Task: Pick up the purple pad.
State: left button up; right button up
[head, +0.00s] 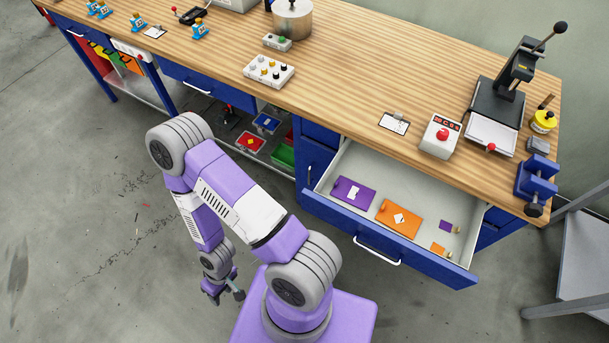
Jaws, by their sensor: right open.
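An open drawer (352,222) under the bench holds two purple pieces. One is a larger flat purple plate (343,197) with a white mark, at the drawer's left. The other is a small purple pad (445,225) with a small yellowish part beside it, at the drawer's right. Both lie flat on the drawer floor. My right gripper (227,297) is open and hangs low over the floor, left of the drawer and well apart from both pieces. My left gripper is not in view.
An orange plate (391,222) and a small orange pad (437,248) share the drawer. The wooden bench top (350,75) carries a control box with a red button (437,141), a lever press (505,85) and a blue vise (535,180). The grey floor at left is clear.

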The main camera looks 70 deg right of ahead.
aim_at(355, 193)
jog(key=i, duration=0.75)
jog(key=z, duration=4.4)
